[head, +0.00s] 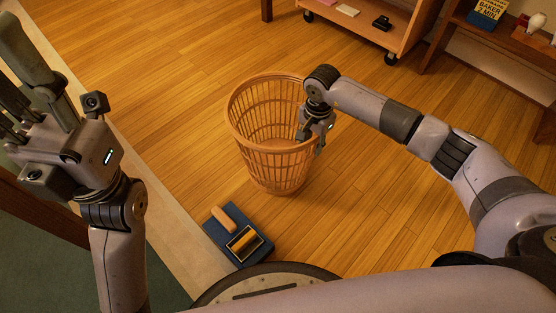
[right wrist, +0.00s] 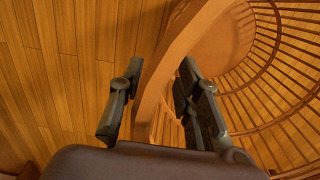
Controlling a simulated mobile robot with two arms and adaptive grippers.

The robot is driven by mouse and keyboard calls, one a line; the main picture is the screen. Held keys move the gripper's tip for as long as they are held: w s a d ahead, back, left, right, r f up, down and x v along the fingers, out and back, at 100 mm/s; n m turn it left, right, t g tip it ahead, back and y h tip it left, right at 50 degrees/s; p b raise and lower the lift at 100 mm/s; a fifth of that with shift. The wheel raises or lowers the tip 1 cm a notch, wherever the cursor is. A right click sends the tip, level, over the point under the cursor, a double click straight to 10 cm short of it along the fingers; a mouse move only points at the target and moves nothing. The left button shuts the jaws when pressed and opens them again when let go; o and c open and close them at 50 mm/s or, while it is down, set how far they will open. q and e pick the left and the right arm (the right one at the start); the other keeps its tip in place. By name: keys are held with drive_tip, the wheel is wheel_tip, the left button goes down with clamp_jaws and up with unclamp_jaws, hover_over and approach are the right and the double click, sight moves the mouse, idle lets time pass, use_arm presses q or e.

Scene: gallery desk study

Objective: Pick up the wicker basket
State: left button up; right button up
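The wicker basket (head: 258,158) is an orange-brown, open-topped slatted basket. It stands upright on the wooden floor in the middle of the head view and looks empty. My right gripper (head: 314,134) is at the right side of its rim. In the right wrist view, the basket's rim (right wrist: 178,62) passes between the fingers of my right gripper (right wrist: 155,100), which are spread apart, one outside and the others inside. I cannot tell whether they touch it. My left gripper (head: 25,95) is raised at the left, empty, with its fingers apart, away from the basket.
A wheeled wooden cart (head: 388,38) stands at the back, and a shelf (head: 492,40) stands at the back right. The floor left of the basket is clear.

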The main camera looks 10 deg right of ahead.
drive_tip(key=shift+f, duration=0.25)
idle(0.3)
clamp_jaws()
idle(0.5)
idle(0.6)
